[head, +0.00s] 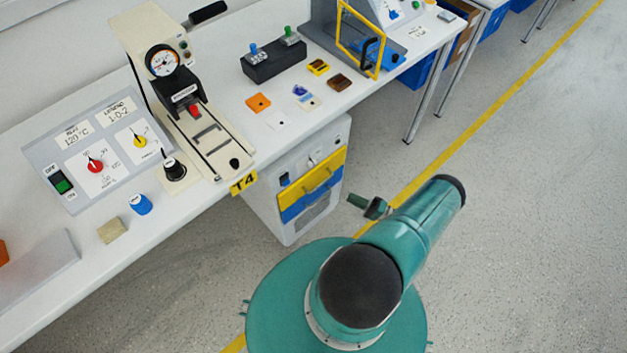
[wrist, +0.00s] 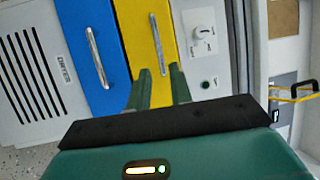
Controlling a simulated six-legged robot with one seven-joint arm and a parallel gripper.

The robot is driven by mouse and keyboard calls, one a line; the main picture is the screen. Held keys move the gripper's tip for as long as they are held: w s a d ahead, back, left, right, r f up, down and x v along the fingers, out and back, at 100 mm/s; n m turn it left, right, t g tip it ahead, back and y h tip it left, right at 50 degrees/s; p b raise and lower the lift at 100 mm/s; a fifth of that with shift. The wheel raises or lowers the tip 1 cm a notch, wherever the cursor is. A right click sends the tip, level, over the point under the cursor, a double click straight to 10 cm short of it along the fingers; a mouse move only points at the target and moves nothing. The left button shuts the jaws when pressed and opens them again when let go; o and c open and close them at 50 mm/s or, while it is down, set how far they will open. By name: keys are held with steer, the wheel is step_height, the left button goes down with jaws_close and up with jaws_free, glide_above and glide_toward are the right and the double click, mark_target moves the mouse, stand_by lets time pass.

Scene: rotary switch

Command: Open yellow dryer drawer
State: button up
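The dryer's yellow drawer (head: 300,190) sits above a blue drawer (head: 298,207) on the front of a white cabinet. Its front looks flush, so it appears closed. In the wrist view the yellow drawer (wrist: 138,28) is turned on its side, with a silver bar handle (wrist: 157,42) running down it. My gripper (wrist: 160,70) is open, its two green fingers apart. The handle's lower end shows between the fingertips; I cannot tell whether they touch it. In the head view my gripper (head: 352,200) is small, to the right of the cabinet front.
The white dryer cabinet (head: 265,205) stands under the workbench (head: 110,250). The blue drawer's handle (wrist: 97,57) lies beside the yellow one. A knob (wrist: 203,32) is on the panel nearby. Open floor (head: 520,230) lies to the right.

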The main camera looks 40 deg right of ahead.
mark_target(322, 183)
steer(key=shift+h, duration=0.3)
steer(key=x, duration=1.3)
steer(key=shift+w+a, duration=0.25)
steer(key=shift+c, duration=0.2)
jaws_close()
